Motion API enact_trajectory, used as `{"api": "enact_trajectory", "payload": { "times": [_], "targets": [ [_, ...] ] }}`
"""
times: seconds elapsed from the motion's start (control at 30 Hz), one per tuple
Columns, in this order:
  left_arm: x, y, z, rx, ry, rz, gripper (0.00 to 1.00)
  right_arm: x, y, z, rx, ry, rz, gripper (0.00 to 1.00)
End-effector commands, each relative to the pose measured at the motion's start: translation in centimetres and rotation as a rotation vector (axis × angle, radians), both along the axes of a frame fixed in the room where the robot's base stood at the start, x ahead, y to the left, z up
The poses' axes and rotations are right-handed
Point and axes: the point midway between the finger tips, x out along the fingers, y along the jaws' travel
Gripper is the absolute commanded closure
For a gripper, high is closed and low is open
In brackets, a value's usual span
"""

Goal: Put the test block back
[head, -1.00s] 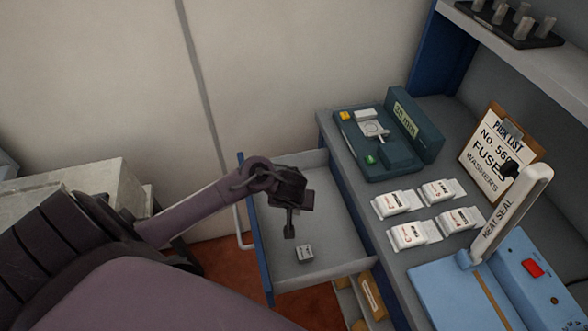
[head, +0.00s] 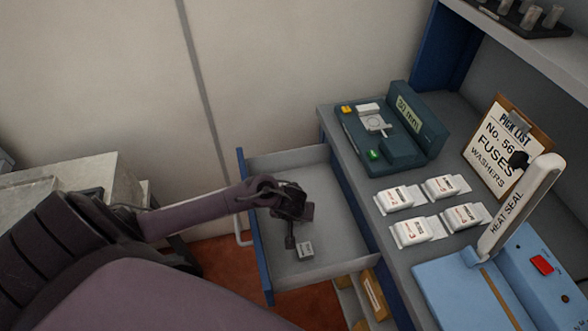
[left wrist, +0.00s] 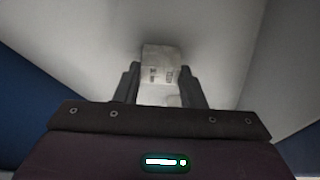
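The test block (head: 305,250), a small grey block with dark print on it, lies on the floor of the open drawer (head: 345,258). In the left wrist view, the block (left wrist: 161,68) shows between and just beyond the fingertips. My left gripper (head: 291,242) reaches down into the drawer right by the block. Its fingers (left wrist: 160,82) are apart, one on each side in the picture. Whether either finger touches the block I cannot tell. My right gripper is not in view.
A teal tester with a display (head: 410,115) stands on the bench, beside several white packets (head: 410,230). A blue heat sealer (head: 450,285) and a pick-list clipboard (head: 490,150) are to the right. The drawer walls surround the gripper; the drawer floor is otherwise clear.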

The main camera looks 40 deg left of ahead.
Motion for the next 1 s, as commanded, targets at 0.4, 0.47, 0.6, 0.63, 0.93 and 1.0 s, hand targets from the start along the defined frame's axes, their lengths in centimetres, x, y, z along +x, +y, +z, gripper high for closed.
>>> {"api": "enact_trajectory", "payload": {
  "times": [0.4,0.47,0.6,0.63,0.93,1.0],
  "targets": [
    [0.0,0.0,0.0,0.0,0.0,0.0,0.42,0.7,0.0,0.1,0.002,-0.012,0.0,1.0],
    [0.0,0.0,0.3,0.0,0.0,0.0,0.42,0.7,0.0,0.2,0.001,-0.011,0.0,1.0],
    [-0.5,-0.3,1.7,-0.003,0.001,0.0,0.42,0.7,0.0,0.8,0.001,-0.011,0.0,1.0],
    [-0.7,-0.4,2.2,-0.003,0.001,0.0,0.42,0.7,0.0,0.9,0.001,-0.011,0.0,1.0],
    [-2.9,-1.6,8.3,-0.005,0.001,0.0,0.42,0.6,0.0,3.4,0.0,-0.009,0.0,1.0],
    [-3.3,-1.8,9.4,-0.004,0.001,0.002,0.42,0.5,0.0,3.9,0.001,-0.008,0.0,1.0]
  ]
}}
